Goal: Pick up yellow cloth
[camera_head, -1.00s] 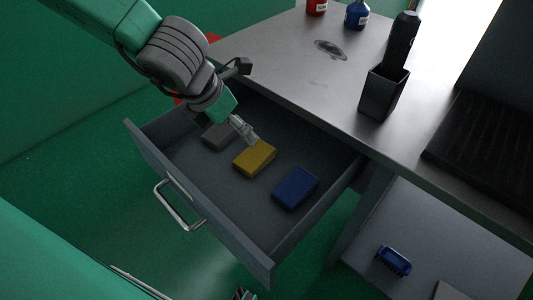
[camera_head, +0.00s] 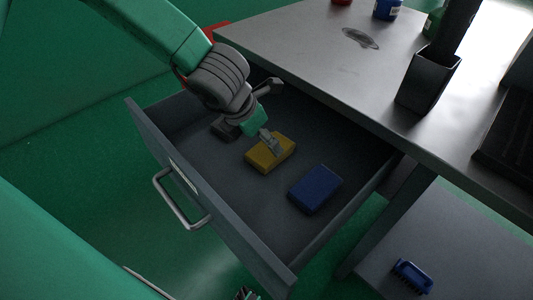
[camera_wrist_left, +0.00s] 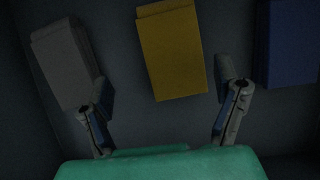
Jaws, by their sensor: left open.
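The yellow cloth (camera_head: 270,153) is a folded block lying flat in the open grey drawer, between a grey block and a blue block. My left gripper (camera_head: 270,141) reaches down into the drawer and overlaps the far side of the yellow cloth in the head view. In the left wrist view, the yellow cloth (camera_wrist_left: 172,50) lies ahead of and between the two spread fingers of my left gripper (camera_wrist_left: 162,95). The gripper is open and empty. I cannot tell whether a finger touches the cloth.
A blue block (camera_head: 315,189) lies right of the cloth and a grey block (camera_wrist_left: 66,62) left of it. Drawer walls (camera_head: 215,205) surround them. The metal tabletop (camera_head: 330,75) stands above, with a black holder (camera_head: 428,82).

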